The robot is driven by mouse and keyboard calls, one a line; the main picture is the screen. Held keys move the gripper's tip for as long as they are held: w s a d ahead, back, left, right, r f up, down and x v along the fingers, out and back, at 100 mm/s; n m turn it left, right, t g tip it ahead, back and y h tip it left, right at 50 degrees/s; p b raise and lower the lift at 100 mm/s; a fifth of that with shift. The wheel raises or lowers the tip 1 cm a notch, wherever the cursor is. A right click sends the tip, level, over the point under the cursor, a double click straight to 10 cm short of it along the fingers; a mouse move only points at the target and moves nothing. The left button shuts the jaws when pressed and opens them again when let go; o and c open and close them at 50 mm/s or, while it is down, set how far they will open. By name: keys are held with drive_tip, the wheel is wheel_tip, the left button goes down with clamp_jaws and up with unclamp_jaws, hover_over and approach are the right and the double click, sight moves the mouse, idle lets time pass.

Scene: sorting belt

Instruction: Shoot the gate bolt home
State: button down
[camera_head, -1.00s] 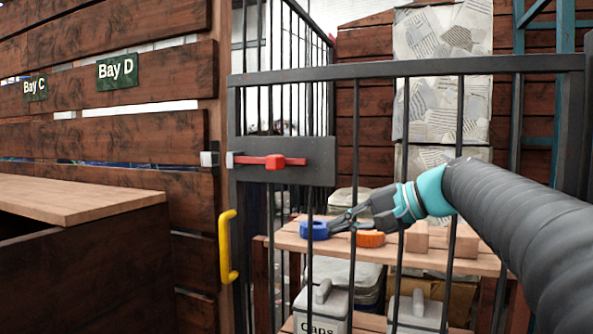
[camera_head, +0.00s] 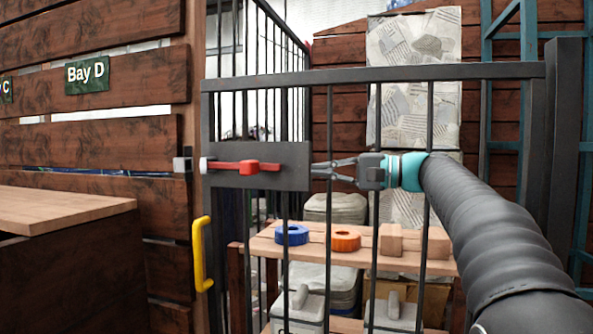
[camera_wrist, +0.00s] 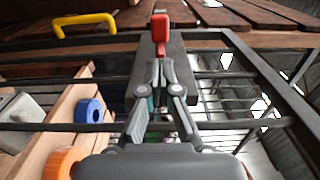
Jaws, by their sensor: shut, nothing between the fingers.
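The red gate bolt (camera_head: 246,167) lies level on a dark plate (camera_head: 293,160) at the left end of the black barred gate (camera_head: 400,72). Its pale tip points left, with a small gap to the grey keeper (camera_head: 182,165) on the wooden post. My gripper (camera_head: 314,170) is shut and empty, level with the bolt and to the right of its red knob, at the plate's right edge. In the wrist view, my fingertips (camera_wrist: 158,63) point at the red knob (camera_wrist: 160,26) over the plate. I cannot tell whether they touch the plate.
A yellow handle (camera_head: 202,254) stands on the post below the bolt. Behind the bars, a wooden shelf (camera_head: 270,246) holds a blue ring (camera_head: 292,235), an orange ring (camera_head: 345,241) and wooden blocks. A wooden counter (camera_head: 60,212) stands at left.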

sight(254, 168)
drive_tip(key=x, duration=1.3)
drive_tip(key=shift+a+p, duration=0.1)
drive_tip(key=shift+p, duration=0.2)
